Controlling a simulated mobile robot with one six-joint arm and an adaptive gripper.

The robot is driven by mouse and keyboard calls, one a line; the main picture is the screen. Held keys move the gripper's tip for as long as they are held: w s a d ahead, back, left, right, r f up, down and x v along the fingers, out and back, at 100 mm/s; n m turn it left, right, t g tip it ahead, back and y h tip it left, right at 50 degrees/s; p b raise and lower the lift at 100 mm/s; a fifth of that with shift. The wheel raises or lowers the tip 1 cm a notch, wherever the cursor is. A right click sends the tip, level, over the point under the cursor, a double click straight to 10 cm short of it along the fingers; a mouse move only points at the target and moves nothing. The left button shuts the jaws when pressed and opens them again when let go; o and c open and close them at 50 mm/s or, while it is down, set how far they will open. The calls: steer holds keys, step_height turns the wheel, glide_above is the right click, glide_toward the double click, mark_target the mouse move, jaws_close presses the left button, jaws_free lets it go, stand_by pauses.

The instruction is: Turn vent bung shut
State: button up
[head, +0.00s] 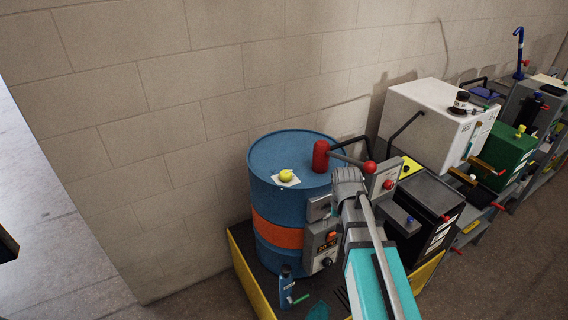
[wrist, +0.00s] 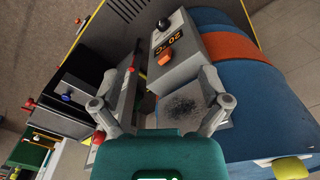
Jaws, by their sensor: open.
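The yellow vent bung (head: 286,175) sits on a white label on top of the blue drum (head: 262,212), near its front edge. A yellow knob, seemingly the same bung, shows at the lower right corner of the wrist view (wrist: 292,168), partly cut off. My gripper (wrist: 160,108) is open and empty, its two fingers spread. It is apart from the bung. In the head view my teal arm reaches up to the right of the drum, with the grey wrist end right of the bung; the fingertips cannot be made out there.
A grey control box (head: 322,244) with a display is on the drum's side; it shows in front of my gripper in the wrist view (wrist: 180,55). A red cylinder (head: 320,156) stands on the drum top, beside a red-knobbed lever (head: 369,167). A blue bottle (head: 286,288) stands below. Machines line the right.

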steer(key=w+a+r+m+p, duration=0.1)
steer(key=w+a+r+p, duration=0.7)
steer(key=w+r+p, duration=0.25)
step_height(320, 180, up, 9)
steer(key=m+p, duration=0.1)
steer(key=p, duration=0.7)
glide_above(285, 173)
steer(key=shift+d+f+b, duration=0.1)
steer(key=shift+b, duration=0.25)
step_height(285, 173, down, 14)
steer(key=b, duration=1.3)
steer(key=shift+r, duration=0.25)
steer(key=c, duration=1.1)
